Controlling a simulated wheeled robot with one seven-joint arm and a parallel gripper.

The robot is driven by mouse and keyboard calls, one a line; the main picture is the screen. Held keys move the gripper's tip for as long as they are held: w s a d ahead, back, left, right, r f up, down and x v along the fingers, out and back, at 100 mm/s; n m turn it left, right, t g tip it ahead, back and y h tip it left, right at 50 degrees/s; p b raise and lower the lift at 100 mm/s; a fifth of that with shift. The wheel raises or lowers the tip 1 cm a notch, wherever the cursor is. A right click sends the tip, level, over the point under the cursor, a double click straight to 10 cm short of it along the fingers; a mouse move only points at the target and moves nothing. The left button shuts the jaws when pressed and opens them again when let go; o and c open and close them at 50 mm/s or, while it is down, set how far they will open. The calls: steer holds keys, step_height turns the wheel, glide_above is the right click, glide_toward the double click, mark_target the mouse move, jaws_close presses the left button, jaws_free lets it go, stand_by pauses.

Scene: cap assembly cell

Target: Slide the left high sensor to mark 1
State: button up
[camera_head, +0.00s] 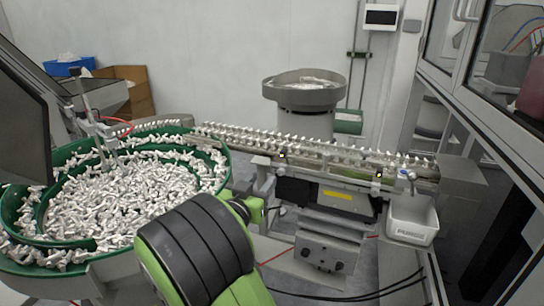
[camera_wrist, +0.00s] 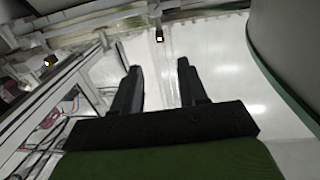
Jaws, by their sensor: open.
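A small dark sensor with a yellow face (camera_head: 282,156) sits on the left part of the linear feeder rail in the head view. A similar small sensor (camera_head: 379,175) sits further right on the rail. In the wrist view, one yellow-faced sensor (camera_wrist: 159,36) appears beyond my fingertips, roughly between them, and another (camera_wrist: 50,61) is at the upper left. My gripper (camera_wrist: 159,68) is open and empty, apart from both sensors. In the head view my arm covers most of the gripper. I cannot make out mark 1.
A green-rimmed bowl (camera_head: 222,172) full of white caps stands at left. The feeder rail (camera_head: 330,165) carries rows of caps toward a white bin (camera_head: 412,222) at right. A grey hopper (camera_head: 305,92) stands behind. Glazed cabinet frames (camera_head: 470,100) limit the right side.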

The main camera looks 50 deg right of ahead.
mark_target(282, 153)
steer(key=p+x, duration=0.2)
steer(key=x, duration=0.2)
steer(key=p+x, duration=0.1)
steer(key=x, duration=0.4)
steer(key=r+p+x, duration=0.1)
steer(key=p+x, duration=0.1)
steer(key=x, duration=0.3)
steer(key=shift+d+r+p, duration=0.1)
steer(key=shift+r+p, duration=0.05)
steer(key=shift+p, duration=0.15)
jaws_close()
